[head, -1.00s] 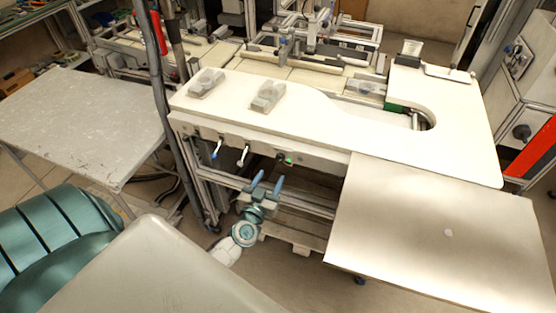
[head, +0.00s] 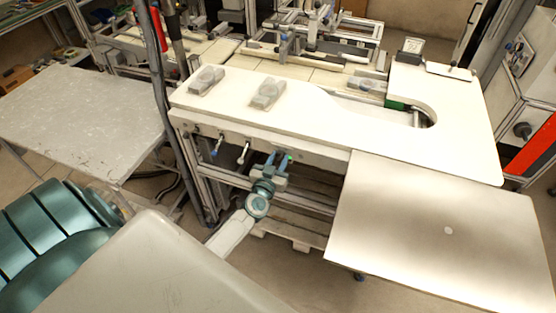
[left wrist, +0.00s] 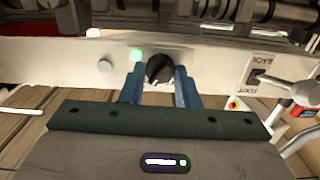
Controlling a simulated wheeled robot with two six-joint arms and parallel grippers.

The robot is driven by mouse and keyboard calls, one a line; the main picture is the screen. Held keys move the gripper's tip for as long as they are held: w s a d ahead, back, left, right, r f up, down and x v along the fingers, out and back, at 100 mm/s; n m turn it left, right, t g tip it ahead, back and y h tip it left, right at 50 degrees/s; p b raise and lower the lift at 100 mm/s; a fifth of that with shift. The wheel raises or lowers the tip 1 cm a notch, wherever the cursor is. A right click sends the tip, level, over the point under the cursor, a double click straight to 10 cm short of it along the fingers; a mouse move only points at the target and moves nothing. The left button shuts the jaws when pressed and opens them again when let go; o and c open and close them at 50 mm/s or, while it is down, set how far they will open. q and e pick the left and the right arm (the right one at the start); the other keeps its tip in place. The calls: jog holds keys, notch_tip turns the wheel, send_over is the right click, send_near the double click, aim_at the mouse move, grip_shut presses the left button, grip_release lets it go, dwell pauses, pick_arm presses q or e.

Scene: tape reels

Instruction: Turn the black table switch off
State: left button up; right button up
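The black table switch is a dark round knob (left wrist: 160,68) on the pale front rail of the white table, in the left wrist view. A lit green lamp (left wrist: 137,55) sits beside it; the lamp also shows in the head view (head: 290,157). My left gripper (left wrist: 162,80) is open, its two blue fingers on either side of the knob; I cannot tell whether they touch it. In the head view my left gripper (head: 277,158) is at the rail and hides the knob. My right gripper is in neither view.
The white table (head: 330,135) overhangs the rail. Two levers, one blue-tipped (head: 215,150) and one white (head: 243,153), stick out left of the gripper. A lower metal-coloured panel (head: 440,235) lies to the right. A grey table (head: 80,115) stands at left.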

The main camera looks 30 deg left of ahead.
pick_arm(q)
jog(key=shift+c, duration=0.7)
jog(key=shift+n, duration=0.3)
jog(key=shift+n+p, duration=0.35)
jog(key=shift+n, duration=0.65)
jog(key=n, duration=0.3)
jog(key=shift+n, duration=0.3)
jog(key=n, duration=0.3)
jog(key=shift+a+n, duration=0.1)
jog(key=shift+n, duration=0.2)
jog(key=shift+f+n, duration=0.1)
jog(key=shift+n, duration=1.9)
